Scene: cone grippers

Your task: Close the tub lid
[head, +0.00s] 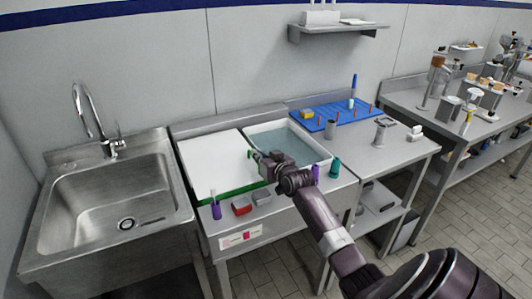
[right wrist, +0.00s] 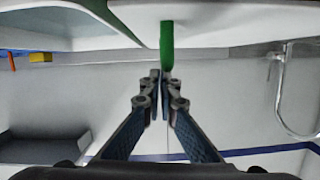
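The tub (head: 318,152) is an open white basin of bluish water set in the steel counter. The white lid panel (head: 212,160) lies flat to its left, with a green strip (head: 232,191) along its front edge. My right gripper (head: 257,156) is over the boundary between lid and tub. In the right wrist view, the right gripper's (right wrist: 161,75) fingers are drawn together with only a thin gap. A green bar (right wrist: 167,42) ends right at the fingertips; I see no clear grip on it. My left gripper is not in view.
A steel sink (head: 95,195) stands at the left. Purple (head: 216,210) and teal (head: 335,167) bottles and a red box (head: 241,205) line the counter front. A blue mat (head: 330,115) with orange pegs lies behind right. A shelf (head: 335,31) hangs above.

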